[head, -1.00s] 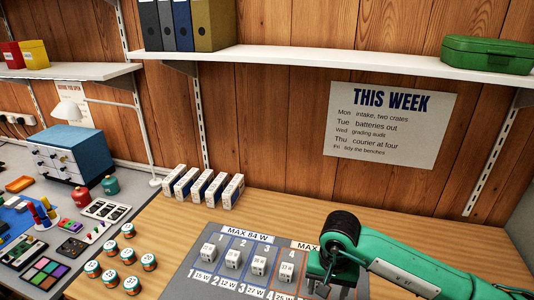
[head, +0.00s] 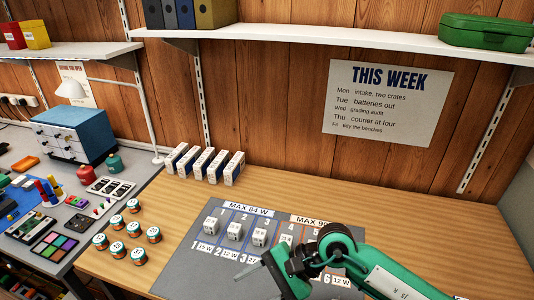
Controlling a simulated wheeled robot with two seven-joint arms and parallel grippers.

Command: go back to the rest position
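The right arm is green and comes in from the right in the head view. My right gripper (head: 272,268) hangs low over the grey mat (head: 190,262), tilted and seen from above and behind. My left gripper is not in view.
White boxes (head: 208,163) stand in a row at the back of the wooden table. Several small round tins (head: 118,250) are left of the mat. A grey bench with a blue drawer cabinet (head: 70,137) is at left. A shelf (head: 330,40) runs above.

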